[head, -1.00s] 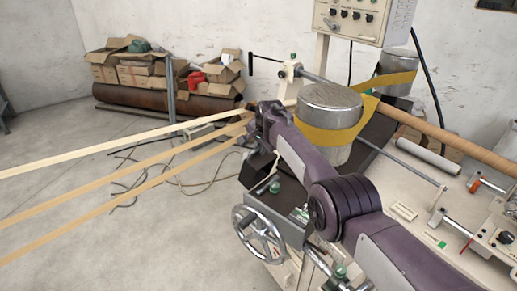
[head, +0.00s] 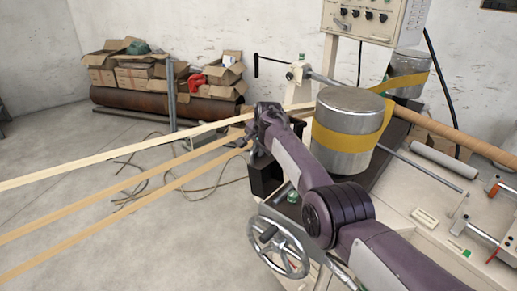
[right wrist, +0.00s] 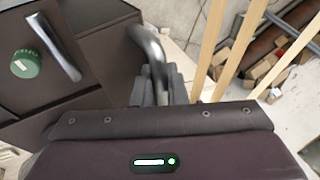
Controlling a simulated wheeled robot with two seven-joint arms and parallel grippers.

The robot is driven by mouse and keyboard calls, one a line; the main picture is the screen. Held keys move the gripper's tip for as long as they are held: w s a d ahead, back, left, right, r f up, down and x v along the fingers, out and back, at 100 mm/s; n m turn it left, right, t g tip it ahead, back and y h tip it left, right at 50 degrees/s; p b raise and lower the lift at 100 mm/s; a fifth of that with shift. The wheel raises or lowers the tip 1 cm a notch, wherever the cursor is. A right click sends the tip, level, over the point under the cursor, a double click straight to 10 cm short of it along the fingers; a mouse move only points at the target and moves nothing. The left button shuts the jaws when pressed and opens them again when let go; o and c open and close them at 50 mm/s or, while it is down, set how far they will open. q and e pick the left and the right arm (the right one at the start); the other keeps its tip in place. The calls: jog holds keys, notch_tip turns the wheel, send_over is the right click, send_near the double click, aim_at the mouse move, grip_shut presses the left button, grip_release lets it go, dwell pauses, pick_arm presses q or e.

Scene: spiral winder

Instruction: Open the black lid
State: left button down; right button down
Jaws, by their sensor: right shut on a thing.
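My right gripper (head: 265,122) is at the left end of the machine in the head view, beside the paper strips. In the right wrist view my right gripper (right wrist: 160,88) is shut on a curved silver handle (right wrist: 151,45). The handle rises beside a dark panel (right wrist: 105,60), which looks like the black lid; its exact edges and how far it is open are unclear. In the head view a black boxy part (head: 264,176) shows just below the gripper, and my arm hides part of it. My left gripper is not in view.
Several pale strips (head: 120,152) run from the left to the machine close to my gripper. A handwheel (head: 279,247) stands below, and a metal cylinder (head: 345,105) with a yellow band is to the right. A green knob (right wrist: 26,64) is left in the wrist view.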

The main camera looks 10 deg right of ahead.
jog(key=shift+w+a, duration=0.15)
jog(key=c, duration=1.5)
grip_release()
jog(key=shift+s+r, duration=0.2)
jog(key=shift+r, duration=0.1)
jog(key=shift+b+v, duration=0.45)
jog(key=shift+v, duration=3.15)
jog(key=shift+f, duration=0.1)
